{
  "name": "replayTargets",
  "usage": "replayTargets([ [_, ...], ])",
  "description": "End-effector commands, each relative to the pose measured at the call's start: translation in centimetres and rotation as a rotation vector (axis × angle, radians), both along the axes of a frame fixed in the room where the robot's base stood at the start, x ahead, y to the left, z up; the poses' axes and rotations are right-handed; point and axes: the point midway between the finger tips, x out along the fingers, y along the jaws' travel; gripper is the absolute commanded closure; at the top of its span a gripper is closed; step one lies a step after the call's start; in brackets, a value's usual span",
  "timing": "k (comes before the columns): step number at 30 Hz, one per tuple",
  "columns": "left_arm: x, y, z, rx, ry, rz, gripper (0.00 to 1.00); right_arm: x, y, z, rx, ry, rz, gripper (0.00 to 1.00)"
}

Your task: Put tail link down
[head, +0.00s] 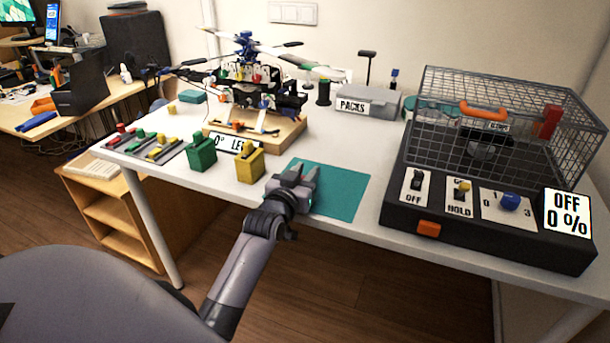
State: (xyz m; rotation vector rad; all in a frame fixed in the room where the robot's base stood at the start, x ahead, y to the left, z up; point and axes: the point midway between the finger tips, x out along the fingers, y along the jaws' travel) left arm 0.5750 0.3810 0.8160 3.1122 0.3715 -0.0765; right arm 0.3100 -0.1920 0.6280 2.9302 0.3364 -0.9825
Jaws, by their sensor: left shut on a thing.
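My left gripper (304,171) is over the near left part of the teal mat (342,190), close to the table's front edge. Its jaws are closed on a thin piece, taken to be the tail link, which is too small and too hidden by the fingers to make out. I cannot tell whether the piece touches the mat. The rest of the mat is bare. A model helicopter (250,75) stands on a wooden stand (285,132) behind and to the left. My right gripper is not in view.
Green (202,153) and yellow (249,163) blocks stand left of the mat. A tray with coloured parts (150,142) lies further left. A black control box (455,232) with a wire cage (510,110) fills the right side. A grey PACKS box (370,103) stands behind.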

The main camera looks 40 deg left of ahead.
Motion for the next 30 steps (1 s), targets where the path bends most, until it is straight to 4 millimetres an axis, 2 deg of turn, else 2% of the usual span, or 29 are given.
replayTargets([
  [8,0.0,0.0,-0.3,0.0,0.0,0.0,0.98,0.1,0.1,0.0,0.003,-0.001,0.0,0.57],
  [9,0.0,0.0,-0.2,0.0,-0.001,0.0,0.56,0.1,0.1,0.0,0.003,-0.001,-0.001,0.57],
  [10,0.0,0.0,-0.1,0.0,-0.001,0.0,0.46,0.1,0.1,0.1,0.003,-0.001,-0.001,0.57],
  [11,0.0,0.0,-0.1,0.0,-0.001,0.0,0.44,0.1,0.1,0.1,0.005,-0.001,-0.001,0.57],
  [22,-0.2,0.0,0.2,0.0,0.0,0.0,0.44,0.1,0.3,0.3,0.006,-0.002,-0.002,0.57],
  [26,-1.5,-0.4,0.1,0.0,0.002,-0.001,0.44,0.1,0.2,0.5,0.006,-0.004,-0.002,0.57],
  [30,-3.8,-0.9,0.3,0.0,0.003,-0.001,0.44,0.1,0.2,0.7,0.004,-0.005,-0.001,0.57],
])
